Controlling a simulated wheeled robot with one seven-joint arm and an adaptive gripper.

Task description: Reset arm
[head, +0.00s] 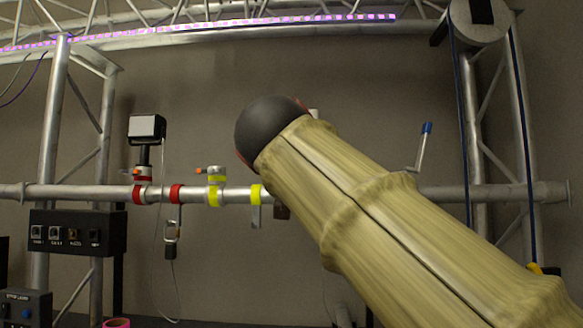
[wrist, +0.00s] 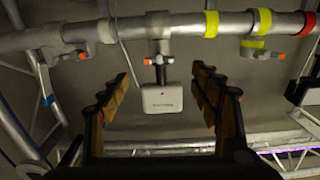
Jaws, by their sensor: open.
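My gripper (wrist: 165,80) is open and empty in the wrist view, its two jointed, wood-coloured fingers wide apart. A white box-shaped device (wrist: 162,98) hangs on a clamp from the pipe and shows between the fingers, apart from both. The wrist picture looks upside down, with the truss low in it. In the head view my tan-sleeved arm crosses from the lower right to the centre, and it hides my gripper and the middle of the pipe.
A blue-tipped crank (head: 424,140) stands right of my arm. A black switch panel (head: 78,232) is at left. Truss uprights flank both sides.

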